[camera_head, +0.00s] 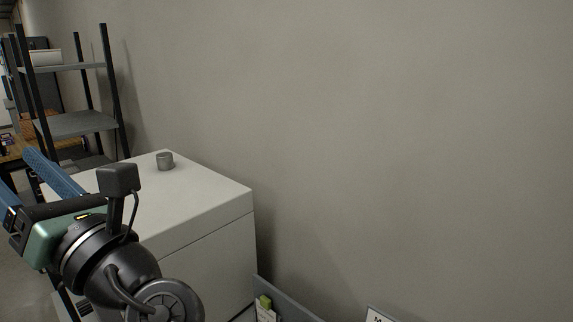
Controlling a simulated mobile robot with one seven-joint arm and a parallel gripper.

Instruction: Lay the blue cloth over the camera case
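I see neither a blue cloth nor a camera case that I can make out in the head view. My gripper (18,178) is at the left edge, pointing away to the upper left. Its two blue fingers stand apart with a clear gap, and nothing shows between them. The nearer finger is partly cut off by the picture's left edge. The gripper is in front of the left side of a white cabinet.
A metal shelf rack (75,123) stands behind left. A grey-edged container (290,300) with small items is at the bottom.

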